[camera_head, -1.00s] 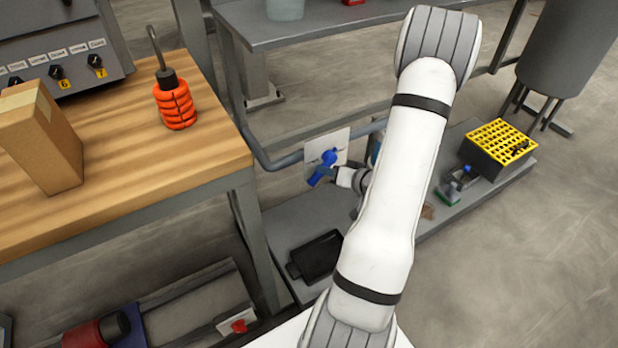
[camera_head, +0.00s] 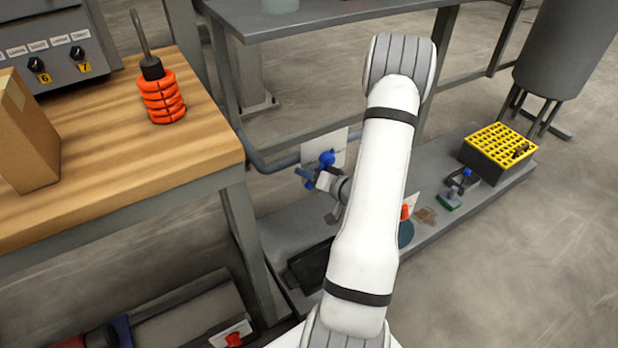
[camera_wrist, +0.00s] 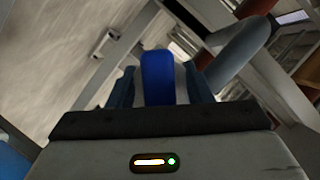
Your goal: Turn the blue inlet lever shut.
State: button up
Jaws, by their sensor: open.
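The blue inlet lever (camera_head: 327,158) sits on the grey pipe in front of a white plate, left of my arm in the head view. My gripper (camera_head: 305,178) is at the lever, just below and left of its blue hub. In the wrist view the blue lever (camera_wrist: 158,78) stands between the two fingers of my gripper (camera_wrist: 160,88). The jaws are open, with a finger on either side of it. Whether either finger touches the lever I cannot tell. My wrist hides part of the lever's surroundings.
A wooden bench (camera_head: 150,165) carries an orange coil and a cardboard box at left. The grey pipe (camera_head: 285,163) runs behind the lever. A low grey shelf (camera_head: 285,235) below holds a black tray (camera_head: 308,265) and a yellow-topped crate (camera_head: 490,165).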

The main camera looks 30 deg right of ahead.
jog(key=shift+c, duration=0.5)
grip_shut()
